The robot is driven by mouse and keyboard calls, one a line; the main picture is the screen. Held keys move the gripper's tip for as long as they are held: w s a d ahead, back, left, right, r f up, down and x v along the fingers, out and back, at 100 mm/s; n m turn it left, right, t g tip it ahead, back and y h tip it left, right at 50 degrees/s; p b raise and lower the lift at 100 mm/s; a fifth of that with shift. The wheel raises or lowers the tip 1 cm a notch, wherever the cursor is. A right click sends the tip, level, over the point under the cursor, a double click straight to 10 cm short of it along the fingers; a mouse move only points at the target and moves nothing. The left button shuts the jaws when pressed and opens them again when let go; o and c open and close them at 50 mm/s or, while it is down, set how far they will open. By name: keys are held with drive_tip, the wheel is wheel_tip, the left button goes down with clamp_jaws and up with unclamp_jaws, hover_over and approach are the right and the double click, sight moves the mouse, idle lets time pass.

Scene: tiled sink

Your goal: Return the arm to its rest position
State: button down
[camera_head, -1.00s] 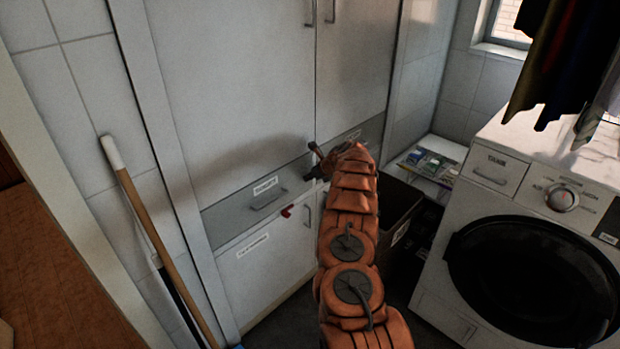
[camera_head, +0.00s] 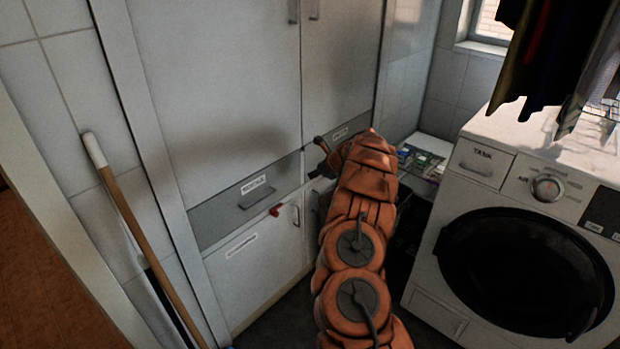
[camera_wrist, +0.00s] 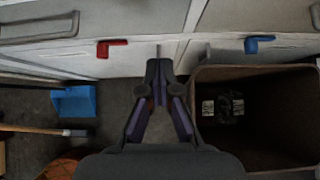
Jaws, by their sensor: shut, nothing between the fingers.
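My orange arm (camera_head: 358,240) reaches forward in the middle of the head view, toward the grey cabinet. My gripper shows in the wrist view (camera_wrist: 158,72), with its fingertips together and nothing between them. It points at the lower part of the cabinet, above the dark floor and left of a brown bin. In the head view the gripper is mostly hidden behind the arm's end.
The cabinet (camera_head: 215,95) has a red hook (camera_wrist: 112,46) and a blue hook (camera_wrist: 258,44). The brown bin (camera_wrist: 275,160) stands right of my gripper. A washing machine (camera_head: 470,240) stands right. A broom (camera_head: 140,225) leans left; a blue dustpan (camera_wrist: 75,102) is on the floor.

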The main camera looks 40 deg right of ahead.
drive_tip(key=shift+v, duration=1.85)
drive_tip(key=s+a+r+n+g+y, duration=0.1)
drive_tip(key=a+r+n, duration=0.25)
drive_tip(key=a, duration=0.35)
drive_tip(key=s+a+r+n+y+p, duration=0.1)
drive_tip(key=a+r+n, duration=0.25)
drive_tip(key=a, duration=0.35)
drive_tip(key=s+a+r+n+g+y, duration=0.15)
drive_tip(key=a+r, duration=0.25)
drive_tip(key=a, duration=0.4)
drive_tip(key=s+a+r+n+g+p, duration=0.1)
drive_tip(key=s+a+r+n+g, duration=0.15)
drive_tip(key=s+a+n, duration=0.35)
drive_tip(key=s+a+r+n+g, duration=0.1)
drive_tip(key=s+a+r+n, duration=0.3)
drive_tip(key=a, duration=0.5)
drive_tip(key=s+a+r+n+g+h+p, duration=0.1)
drive_tip(key=s+a+n+g+h, duration=0.3)
drive_tip(key=s, duration=1)
drive_tip(key=s+a+r+n+y+p, duration=0.15)
drive_tip(key=s+n, duration=0.55)
drive_tip(key=s, duration=0.7)
drive_tip(key=s+d+n+h, duration=0.3)
drive_tip(key=s+n, duration=0.1)
drive_tip(key=s, duration=0.7)
drive_tip(key=shift+s+d+f+g, duration=0.2)
drive_tip(key=shift+f+g, duration=0.1)
drive_tip(key=shift+f, duration=0.1)
